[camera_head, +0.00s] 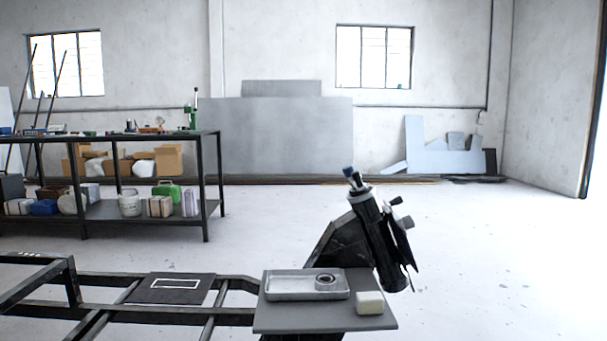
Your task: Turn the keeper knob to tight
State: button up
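A dark, tilted cylindrical assembly (372,228) stands behind the small grey table, leaning up to the left. I cannot make out my gripper in this view.
The small grey table (320,322) holds a metal tray (283,294) with a dark ring (325,280) in it, and a cream block (369,303). A dark frame (238,317) extends left. A loaded workbench (208,185) stands at the back left. Floor on the right is clear.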

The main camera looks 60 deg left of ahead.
aim_at(347, 169)
jog(key=k, duration=0.3)
jog(key=u, duration=0.95)
